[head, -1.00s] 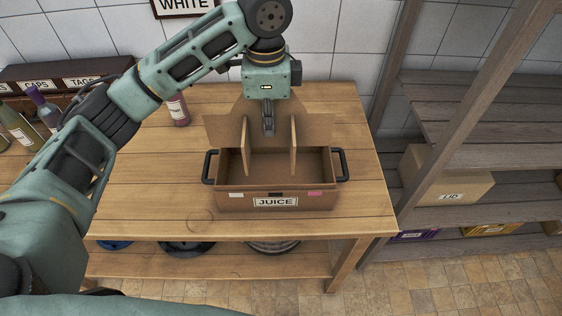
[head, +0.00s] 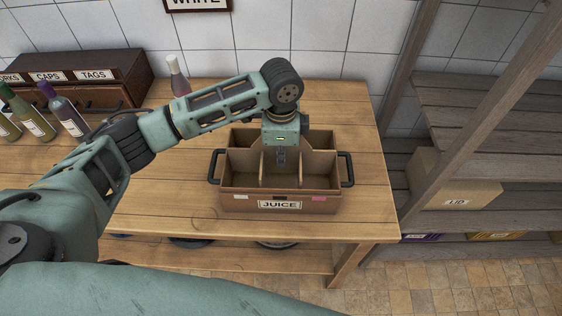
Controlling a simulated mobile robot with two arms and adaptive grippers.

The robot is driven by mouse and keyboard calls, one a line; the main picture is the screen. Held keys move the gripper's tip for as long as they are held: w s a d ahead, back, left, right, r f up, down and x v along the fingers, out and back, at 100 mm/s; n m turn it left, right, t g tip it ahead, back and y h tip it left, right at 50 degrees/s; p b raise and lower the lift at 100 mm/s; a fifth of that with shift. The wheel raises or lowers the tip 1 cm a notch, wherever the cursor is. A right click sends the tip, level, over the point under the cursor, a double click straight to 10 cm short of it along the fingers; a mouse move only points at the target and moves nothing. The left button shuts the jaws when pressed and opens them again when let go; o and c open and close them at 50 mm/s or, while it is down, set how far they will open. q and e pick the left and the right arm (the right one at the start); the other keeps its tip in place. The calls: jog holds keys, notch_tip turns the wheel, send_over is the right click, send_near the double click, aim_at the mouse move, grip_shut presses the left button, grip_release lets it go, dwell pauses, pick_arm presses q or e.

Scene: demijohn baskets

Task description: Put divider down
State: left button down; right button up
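The brown cardboard divider (head: 243,166) has a long panel with two cross fins. It now sits down inside the brown box labelled JUICE (head: 234,203), its fins splitting the box into compartments. My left gripper (head: 281,158) points straight down over the middle of the box, between the two fins. Its fingers are shut on the top of the divider's long panel. The divider's lower edge is hidden inside the box. My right gripper is not in view.
The box, with dark side handles, stands on a wooden table (head: 150,215). Several bottles and a drawer cabinet (head: 90,80) are at the left. A pinkish bottle (head: 178,75) stands behind my arm. Grey shelves with a cardboard box (head: 455,190) are at the right.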

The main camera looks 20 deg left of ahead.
pick_arm(q)
notch_tip(320, 180, down, 3)
jog(key=shift+s+f+p, duration=0.15)
jog(key=shift+p, duration=0.25)
jog(key=shift+f, duration=0.2)
jog(key=c, duration=2)
grip_release()
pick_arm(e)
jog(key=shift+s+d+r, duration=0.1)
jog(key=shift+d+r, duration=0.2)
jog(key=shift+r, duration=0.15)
pick_arm(q)
jog(key=shift+r, duration=0.2)
notch_tip(320, 180, up, 10)
jog(key=b, duration=0.3)
jog(key=shift+r, duration=0.9)
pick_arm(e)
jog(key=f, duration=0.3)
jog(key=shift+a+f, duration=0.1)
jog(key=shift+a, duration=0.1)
